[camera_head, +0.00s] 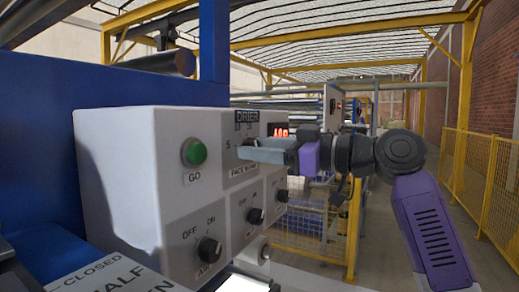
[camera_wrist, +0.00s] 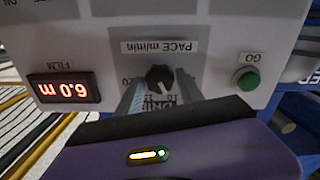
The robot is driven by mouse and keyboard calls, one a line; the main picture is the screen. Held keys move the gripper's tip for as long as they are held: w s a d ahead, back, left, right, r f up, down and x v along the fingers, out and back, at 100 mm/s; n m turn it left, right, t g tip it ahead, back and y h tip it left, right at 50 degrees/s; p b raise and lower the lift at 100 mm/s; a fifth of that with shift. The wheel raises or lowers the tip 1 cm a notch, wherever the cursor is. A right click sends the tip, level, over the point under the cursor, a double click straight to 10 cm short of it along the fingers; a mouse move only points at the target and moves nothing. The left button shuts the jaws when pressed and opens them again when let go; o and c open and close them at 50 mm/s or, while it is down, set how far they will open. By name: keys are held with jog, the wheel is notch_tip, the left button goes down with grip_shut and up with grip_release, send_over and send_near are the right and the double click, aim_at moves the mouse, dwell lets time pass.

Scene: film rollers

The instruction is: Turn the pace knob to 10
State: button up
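The black pace knob (camera_wrist: 160,77) sits on the white control box, beside a label reading PACE m/min (camera_wrist: 160,47) in the upside-down wrist view. My gripper (camera_wrist: 159,82) has one finger on each side of the knob, with a narrow gap visible on both sides. It looks open around the knob, and I cannot tell whether either finger touches it. In the head view my gripper (camera_head: 241,152) reaches in from the right and covers most of the knob and dial. The scale marks 5, 10 and 15 show there. The knob's pointer setting is not readable.
A green GO button (camera_head: 194,152) is left of the dial. A red FILM display (camera_wrist: 64,88) reads 6.0 m. Below are an OFF/ON AIR knob (camera_head: 209,249) and other black knobs (camera_head: 255,216). Yellow fencing (camera_head: 485,180) stands at the right.

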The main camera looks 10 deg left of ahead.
jog(key=shift+o, duration=0.9)
jog(key=v, duration=0.8)
jog(key=shift+b, duration=0.45)
